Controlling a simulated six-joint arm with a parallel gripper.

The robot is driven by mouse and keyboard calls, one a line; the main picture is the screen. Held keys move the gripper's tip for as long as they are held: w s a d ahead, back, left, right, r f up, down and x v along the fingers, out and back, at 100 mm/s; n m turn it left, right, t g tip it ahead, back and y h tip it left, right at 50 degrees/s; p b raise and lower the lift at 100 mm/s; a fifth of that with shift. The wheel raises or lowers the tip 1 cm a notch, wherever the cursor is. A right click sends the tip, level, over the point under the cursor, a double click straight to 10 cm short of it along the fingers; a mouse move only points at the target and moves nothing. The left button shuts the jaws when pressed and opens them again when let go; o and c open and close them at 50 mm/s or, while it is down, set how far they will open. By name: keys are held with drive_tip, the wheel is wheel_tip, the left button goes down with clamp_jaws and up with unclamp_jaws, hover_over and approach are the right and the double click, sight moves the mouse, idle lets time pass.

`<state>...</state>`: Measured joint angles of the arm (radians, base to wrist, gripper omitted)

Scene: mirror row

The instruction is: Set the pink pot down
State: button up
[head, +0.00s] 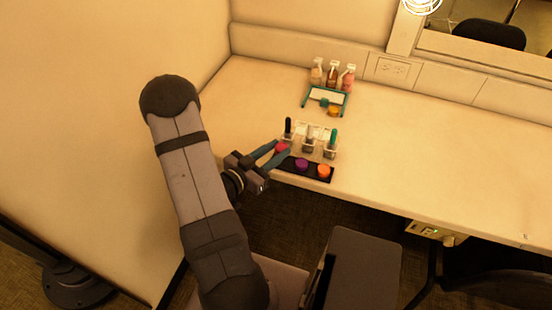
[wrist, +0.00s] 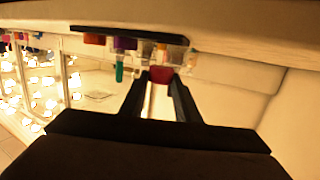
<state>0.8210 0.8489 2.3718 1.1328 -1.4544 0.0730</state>
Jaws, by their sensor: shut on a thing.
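The pink pot (head: 282,147) is between the fingertips of my gripper (head: 279,151), at the left end of the dark tray near the table's front edge. In the wrist view the pink pot (wrist: 161,75) shows as a dark red shape between the two fingers of my gripper (wrist: 161,82). The gripper is shut on it. The dark tray (head: 290,169) also carries a purple pot (head: 302,164) and an orange pot (head: 323,171). I cannot tell whether the pink pot touches the tray or is held above it.
Clear cups with brushes, one of them green (head: 333,137), stand just behind the tray. A teal-framed stand (head: 327,97) and several bottles (head: 332,74) are farther back. The table (head: 430,150) is clear to the right. A wall (head: 75,130) is on the left.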

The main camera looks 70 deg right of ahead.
drive_tip(key=shift+f, duration=1.85)
drive_tip(key=o, duration=1.1)
drive_tip(key=shift+f, duration=0.15)
drive_tip(key=v, duration=0.2)
drive_tip(key=b+v, duration=0.1)
drive_tip(key=v, duration=0.3)
drive_tip(key=shift+w+f+b, duration=0.15)
drive_tip(key=shift+f+b, duration=0.15)
drive_tip(key=shift+b, duration=0.1)
drive_tip(key=shift+o, duration=0.7)
drive_tip(key=shift+w+a+r, duration=0.15)
drive_tip(key=shift+a, duration=0.45)
